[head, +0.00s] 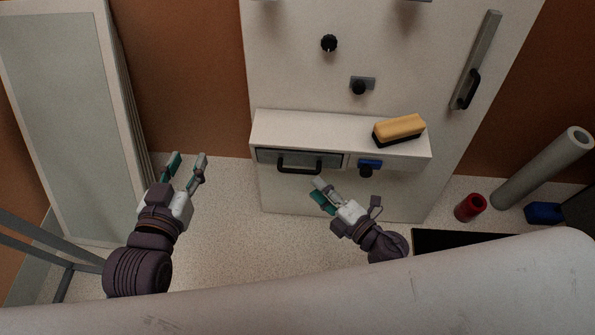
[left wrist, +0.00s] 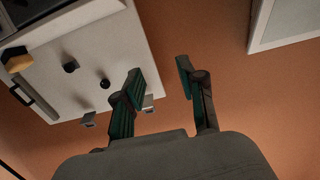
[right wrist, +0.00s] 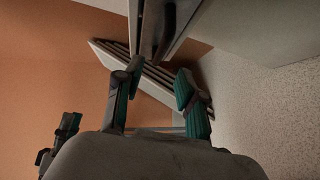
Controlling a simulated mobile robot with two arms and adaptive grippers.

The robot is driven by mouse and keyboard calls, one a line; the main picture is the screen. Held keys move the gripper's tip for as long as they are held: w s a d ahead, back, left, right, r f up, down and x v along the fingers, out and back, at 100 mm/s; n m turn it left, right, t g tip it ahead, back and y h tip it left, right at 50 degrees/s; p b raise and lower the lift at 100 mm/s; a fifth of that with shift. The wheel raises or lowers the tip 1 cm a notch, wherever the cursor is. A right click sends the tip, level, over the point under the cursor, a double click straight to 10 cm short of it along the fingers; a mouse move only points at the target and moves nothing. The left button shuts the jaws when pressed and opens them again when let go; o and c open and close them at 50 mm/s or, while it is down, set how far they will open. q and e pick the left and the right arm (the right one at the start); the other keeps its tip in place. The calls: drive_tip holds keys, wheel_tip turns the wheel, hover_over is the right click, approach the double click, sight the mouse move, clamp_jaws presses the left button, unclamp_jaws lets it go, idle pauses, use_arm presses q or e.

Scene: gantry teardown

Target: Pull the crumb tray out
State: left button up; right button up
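The crumb tray (head: 328,158) appears as a grey drawer front with a black bar handle (head: 299,168), set in the white ledge of the panel in the head view. It looks shut or nearly so. My right gripper (head: 348,200) is just below and right of the handle, apart from it. In the right wrist view my right gripper's fingers (right wrist: 158,78) are spread with nothing between them. My left gripper (head: 187,162) is left of the ledge, away from the tray. Its fingers also show apart and empty in the left wrist view (left wrist: 160,76).
A yellow brush (head: 399,128) lies on the ledge (head: 330,128). A red cup (head: 470,207) and grey roll (head: 545,167) stand at right. A white framed panel (head: 65,110) leans at left. Floor before the ledge is clear.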

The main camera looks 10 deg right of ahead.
sight(298, 170)
drive_tip(key=b+x, duration=0.1)
drive_tip(key=x, duration=0.6)
drive_tip(key=shift+w+a+f, duration=0.1)
drive_tip(key=shift+w+a, duration=0.1)
drive_tip(key=shift+w, duration=0.05)
use_arm(q)
drive_tip(key=r+t, duration=0.2)
drive_tip(key=r, duration=0.1)
drive_tip(key=w+d+r+t+h, duration=0.1)
drive_tip(key=shift+r, duration=0.3)
use_arm(e)
drive_tip(key=shift+w+a, duration=0.25)
drive_tip(key=shift+w, duration=0.15)
clamp_jaws()
